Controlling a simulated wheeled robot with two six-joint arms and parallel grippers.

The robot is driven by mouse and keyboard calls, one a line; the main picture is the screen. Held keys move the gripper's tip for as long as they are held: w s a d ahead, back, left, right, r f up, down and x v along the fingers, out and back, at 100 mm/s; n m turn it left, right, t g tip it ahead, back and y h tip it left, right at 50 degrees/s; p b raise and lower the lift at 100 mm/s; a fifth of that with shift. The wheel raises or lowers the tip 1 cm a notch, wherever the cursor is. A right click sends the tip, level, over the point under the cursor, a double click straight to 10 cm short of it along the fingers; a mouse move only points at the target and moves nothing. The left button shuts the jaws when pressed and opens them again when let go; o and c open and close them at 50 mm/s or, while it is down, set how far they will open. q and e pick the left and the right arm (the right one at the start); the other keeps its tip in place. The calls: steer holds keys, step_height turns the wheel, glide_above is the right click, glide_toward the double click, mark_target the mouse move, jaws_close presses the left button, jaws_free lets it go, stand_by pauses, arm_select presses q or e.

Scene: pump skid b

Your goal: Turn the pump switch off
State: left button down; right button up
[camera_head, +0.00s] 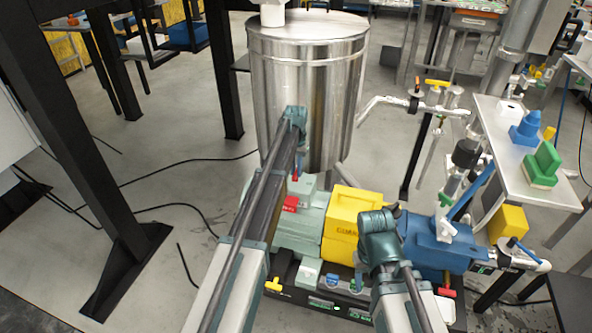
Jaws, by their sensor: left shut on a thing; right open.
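The pump skid carries a pale green motor block (302,228), a yellow housing (343,222) and a blue pump body (425,245). A small pale green box with a red face (291,203) sits on top of the motor block; it looks like the pump switch. My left gripper (297,170) points down just above this box, in front of the steel tank. It is shut on what seems to be the switch's handle, mostly hidden by my arm. My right gripper (358,277) is open and empty, low in front of the yellow housing; its fingers are hard to see.
The steel tank (306,85) stands close behind the skid. Pipes and a yellow-handled valve (438,83) rise at the right. A white bench (515,150) holds blue and green parts. A black post (65,130) stands at the left, and cables lie on the floor.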

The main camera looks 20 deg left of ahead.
arm_select(q)
steer(key=shift+n, duration=0.3)
stand_by(0.4)
steer(key=c, duration=0.9)
jaws_free()
steer(key=shift+o, duration=0.2)
step_height(320, 180, up, 14)
steer(key=p, duration=1.4)
steer(key=shift+f, duration=0.15)
